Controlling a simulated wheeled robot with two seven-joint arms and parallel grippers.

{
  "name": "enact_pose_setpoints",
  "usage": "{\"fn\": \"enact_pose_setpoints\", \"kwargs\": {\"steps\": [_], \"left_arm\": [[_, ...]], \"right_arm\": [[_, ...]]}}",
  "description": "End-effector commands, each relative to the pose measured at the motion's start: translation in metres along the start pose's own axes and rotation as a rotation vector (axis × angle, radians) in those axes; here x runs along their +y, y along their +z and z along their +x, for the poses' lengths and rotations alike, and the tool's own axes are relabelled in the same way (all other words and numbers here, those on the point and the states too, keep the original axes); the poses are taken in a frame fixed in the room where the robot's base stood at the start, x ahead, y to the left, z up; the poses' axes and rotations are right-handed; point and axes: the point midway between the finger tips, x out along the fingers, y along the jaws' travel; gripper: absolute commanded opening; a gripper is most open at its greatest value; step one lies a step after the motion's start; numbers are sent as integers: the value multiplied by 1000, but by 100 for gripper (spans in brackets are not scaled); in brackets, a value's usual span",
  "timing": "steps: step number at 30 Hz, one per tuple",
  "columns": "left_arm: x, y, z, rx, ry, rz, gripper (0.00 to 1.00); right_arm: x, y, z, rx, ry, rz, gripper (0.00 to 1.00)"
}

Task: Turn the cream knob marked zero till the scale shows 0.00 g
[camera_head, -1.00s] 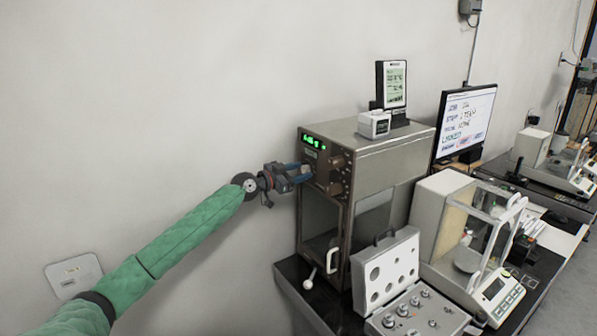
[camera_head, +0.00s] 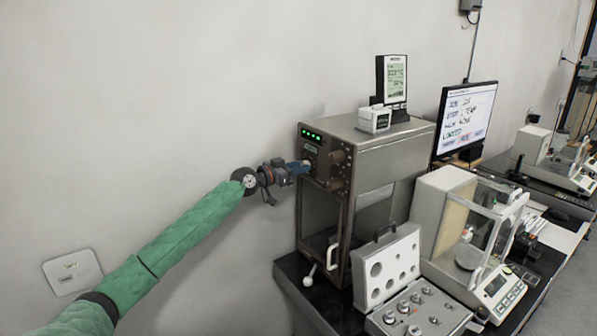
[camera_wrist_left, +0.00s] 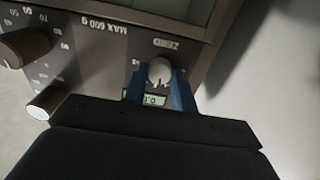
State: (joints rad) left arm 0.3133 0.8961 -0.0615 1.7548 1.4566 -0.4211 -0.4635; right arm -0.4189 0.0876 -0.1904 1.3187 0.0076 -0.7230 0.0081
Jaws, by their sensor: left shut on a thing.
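The scale is a tall brown-fronted cabinet (camera_head: 385,160) with a lit green display (camera_head: 312,134) at its upper left; its digits are too small to read. The cream knob (camera_wrist_left: 160,72) is below the upside-down ZERO lettering in the left wrist view. My left gripper (camera_head: 303,167) reaches the scale's front panel from the left. In the left wrist view its blue fingers (camera_wrist_left: 160,85) stand on either side of the knob and are shut on it. A small window with digits (camera_wrist_left: 154,100) shows partly between the fingers. My right gripper is not in view.
Brown knobs (camera_wrist_left: 25,47) and a pale-capped knob (camera_wrist_left: 42,105) sit beside the ZERO knob. Below stand an open weight case (camera_head: 386,270) and a glass-sided balance (camera_head: 448,225). A monitor (camera_head: 466,118) is behind.

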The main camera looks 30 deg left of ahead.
Motion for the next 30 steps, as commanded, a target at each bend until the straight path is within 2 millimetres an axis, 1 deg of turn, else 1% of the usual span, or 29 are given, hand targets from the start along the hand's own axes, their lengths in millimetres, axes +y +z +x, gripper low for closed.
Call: {"fn": "enact_pose_setpoints", "kwargs": {"steps": [6, 12, 19, 30], "left_arm": [[0, 1, 0, 0, 0, -143, 4], [-1, 0, 0, 1, -1, -241, 4], [-1, 0, 0, 1, -1, -293, 4], [-1, -1, 0, 1, -1, -300, 4]], "right_arm": [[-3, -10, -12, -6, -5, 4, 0], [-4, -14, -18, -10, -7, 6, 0], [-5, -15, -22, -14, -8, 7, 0], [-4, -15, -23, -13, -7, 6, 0]]}}
